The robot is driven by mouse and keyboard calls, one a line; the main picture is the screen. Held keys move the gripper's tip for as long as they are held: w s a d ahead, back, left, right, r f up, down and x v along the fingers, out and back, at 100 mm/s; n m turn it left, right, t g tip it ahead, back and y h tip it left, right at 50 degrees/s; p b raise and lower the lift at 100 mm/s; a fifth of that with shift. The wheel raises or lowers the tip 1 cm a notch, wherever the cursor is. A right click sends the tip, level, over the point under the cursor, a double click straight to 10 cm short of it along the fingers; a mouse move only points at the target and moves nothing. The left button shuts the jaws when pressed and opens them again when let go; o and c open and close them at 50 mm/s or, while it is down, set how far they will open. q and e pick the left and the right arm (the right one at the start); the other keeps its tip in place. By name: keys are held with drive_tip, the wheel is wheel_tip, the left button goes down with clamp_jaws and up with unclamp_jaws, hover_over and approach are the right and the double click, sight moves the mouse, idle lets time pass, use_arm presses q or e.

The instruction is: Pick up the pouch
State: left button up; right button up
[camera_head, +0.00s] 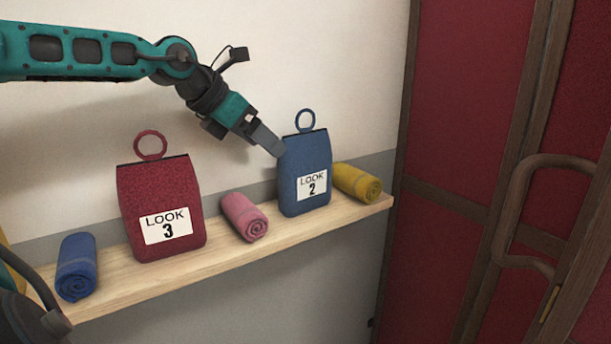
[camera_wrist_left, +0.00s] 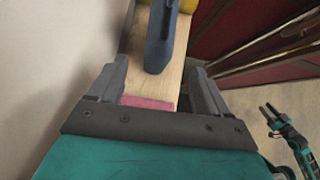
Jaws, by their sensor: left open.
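A blue pouch (camera_head: 302,178) labelled LOOK 2, with a ring on top, stands upright on the wooden shelf (camera_head: 105,291). A red pouch (camera_head: 160,205) labelled LOOK 3, also with a ring, stands further left. My left gripper (camera_head: 272,142) is open and empty, at the upper left edge of the blue pouch in the head view. In the left wrist view the blue pouch (camera_wrist_left: 160,38) shows edge-on, ahead of and between the open fingers (camera_wrist_left: 158,68). My right gripper (camera_wrist_left: 267,112) shows small at the right of that view, its fingers apart and empty.
A pink rolled towel (camera_head: 244,216) lies between the pouches. A yellow roll (camera_head: 357,182) lies right of the blue pouch and a blue roll (camera_head: 76,267) lies at the left end. A wall backs the shelf. A red door with a curved handle (camera_head: 515,210) stands right.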

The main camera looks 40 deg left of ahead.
sight(291, 157)
use_arm(q)
drive_tip(key=shift+w+r+x, duration=0.1)
drive_tip(key=shift+w+x, duration=0.05)
drive_tip(key=shift+x, duration=0.95)
drive_tip(key=shift+w+r+x, duration=0.1)
drive_tip(key=shift+r+x, duration=0.05)
drive_tip(key=shift+x, duration=1)
drive_tip(key=shift+w+r+x, duration=0.1)
drive_tip(key=shift+w+x, duration=0.05)
drive_tip(key=shift+x, duration=1.8)
drive_tip(key=c, duration=1.1)
drive_tip(key=shift+r, duration=0.1)
drive_tip(key=shift+c, duration=0.2)
